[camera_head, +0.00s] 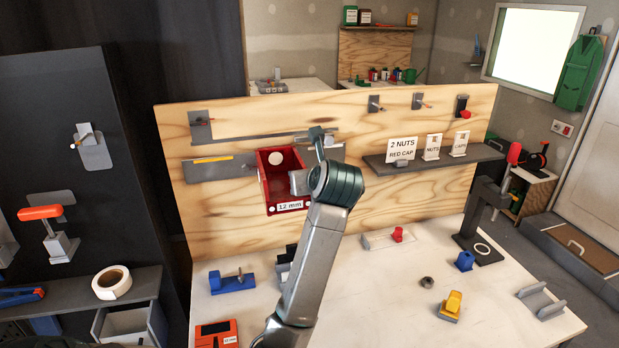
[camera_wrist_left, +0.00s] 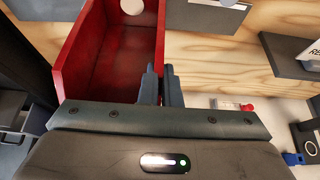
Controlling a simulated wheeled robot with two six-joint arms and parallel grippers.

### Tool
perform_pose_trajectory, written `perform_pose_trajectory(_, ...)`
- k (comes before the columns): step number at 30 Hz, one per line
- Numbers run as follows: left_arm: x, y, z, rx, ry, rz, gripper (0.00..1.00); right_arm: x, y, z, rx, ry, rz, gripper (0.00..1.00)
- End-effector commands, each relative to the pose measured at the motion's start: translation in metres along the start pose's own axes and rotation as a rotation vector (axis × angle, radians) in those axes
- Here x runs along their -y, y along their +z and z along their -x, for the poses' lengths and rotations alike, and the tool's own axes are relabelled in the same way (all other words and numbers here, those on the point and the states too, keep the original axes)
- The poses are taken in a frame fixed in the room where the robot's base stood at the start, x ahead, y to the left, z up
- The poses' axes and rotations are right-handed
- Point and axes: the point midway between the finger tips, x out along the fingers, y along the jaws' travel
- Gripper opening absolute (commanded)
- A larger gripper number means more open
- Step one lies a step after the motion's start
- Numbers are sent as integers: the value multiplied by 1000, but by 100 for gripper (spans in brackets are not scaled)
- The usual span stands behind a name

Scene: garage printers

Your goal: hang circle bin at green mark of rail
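The circle bin (camera_head: 265,190) is a red open box with a white circle inside its back and a "12 mm" label on its front. It appears upright in front of the lower grey rail (camera_head: 195,171); I cannot tell whether it touches it. In the left wrist view the bin (camera_wrist_left: 118,55) fills the upper left. My left gripper (camera_wrist_left: 160,85) has its fingers close together on either side of the bin's right wall. In the head view my left wrist hides the fingers. The rail shows a yellow mark (camera_head: 212,159); I cannot make out a green mark. My right gripper is not in view.
A shelf with cards (camera_head: 440,160) stands out from the board (camera_head: 230,222) to the right. Below, the white table (camera_head: 380,300) carries a blue part (camera_head: 232,281), a yellow part (camera_head: 451,305) and a dark stand (camera_head: 480,245). The board between bin and table is clear.

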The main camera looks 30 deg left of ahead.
Motion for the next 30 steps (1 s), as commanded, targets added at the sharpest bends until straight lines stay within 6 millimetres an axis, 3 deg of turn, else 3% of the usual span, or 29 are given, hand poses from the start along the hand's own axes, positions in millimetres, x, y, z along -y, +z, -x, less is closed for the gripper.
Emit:
perform_pose_trajectory(3,0,-2,-1,0,0,0,0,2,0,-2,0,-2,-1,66)
perform_pose_trajectory(8,0,-2,-1,1,0,0,29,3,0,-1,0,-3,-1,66)
perform_pose_trajectory(20,1,-2,6,1,-2,2,29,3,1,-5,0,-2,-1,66)
perform_pose_trajectory(30,2,-4,60,-1,-7,6,29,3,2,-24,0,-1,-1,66)
